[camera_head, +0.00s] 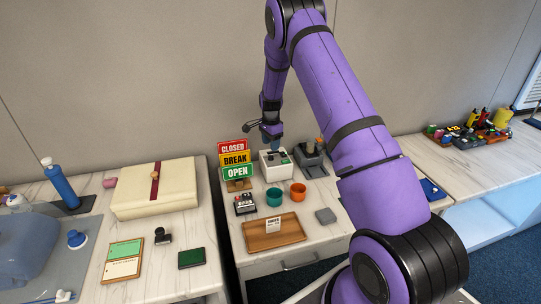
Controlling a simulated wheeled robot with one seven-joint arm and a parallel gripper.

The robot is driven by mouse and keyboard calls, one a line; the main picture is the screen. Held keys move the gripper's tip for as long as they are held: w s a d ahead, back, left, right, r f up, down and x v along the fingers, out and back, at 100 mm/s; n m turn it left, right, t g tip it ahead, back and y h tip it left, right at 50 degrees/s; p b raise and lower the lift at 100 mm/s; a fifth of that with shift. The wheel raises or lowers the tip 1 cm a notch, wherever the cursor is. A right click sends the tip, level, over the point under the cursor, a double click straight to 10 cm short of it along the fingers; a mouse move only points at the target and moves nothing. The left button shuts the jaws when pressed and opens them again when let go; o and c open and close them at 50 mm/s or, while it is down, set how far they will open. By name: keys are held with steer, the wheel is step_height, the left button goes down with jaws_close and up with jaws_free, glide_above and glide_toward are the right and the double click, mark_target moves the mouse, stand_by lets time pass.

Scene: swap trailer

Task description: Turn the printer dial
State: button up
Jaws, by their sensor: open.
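The small white machine that looks like the printer (275,170) stands at the back of the middle table. It has a dark and green patch on its upper right. I cannot make out its dial at this size. My gripper (271,146) hangs from above with its tips just over the top of the printer. It is open and holds nothing that I can see. I cannot tell whether the tips touch the printer, and they hide part of its top.
The CLOSED/BREAK/OPEN sign (236,159) stands close on the left. A dark grey device (311,160) is close on the right. A teal cup (274,197), an orange cup (298,191) and a wooden tray (258,241) are in front. The wall is behind.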

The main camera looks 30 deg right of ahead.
mark_target(271, 156)
steer(key=shift+f, duration=3.05)
steer(key=c, duration=0.9)
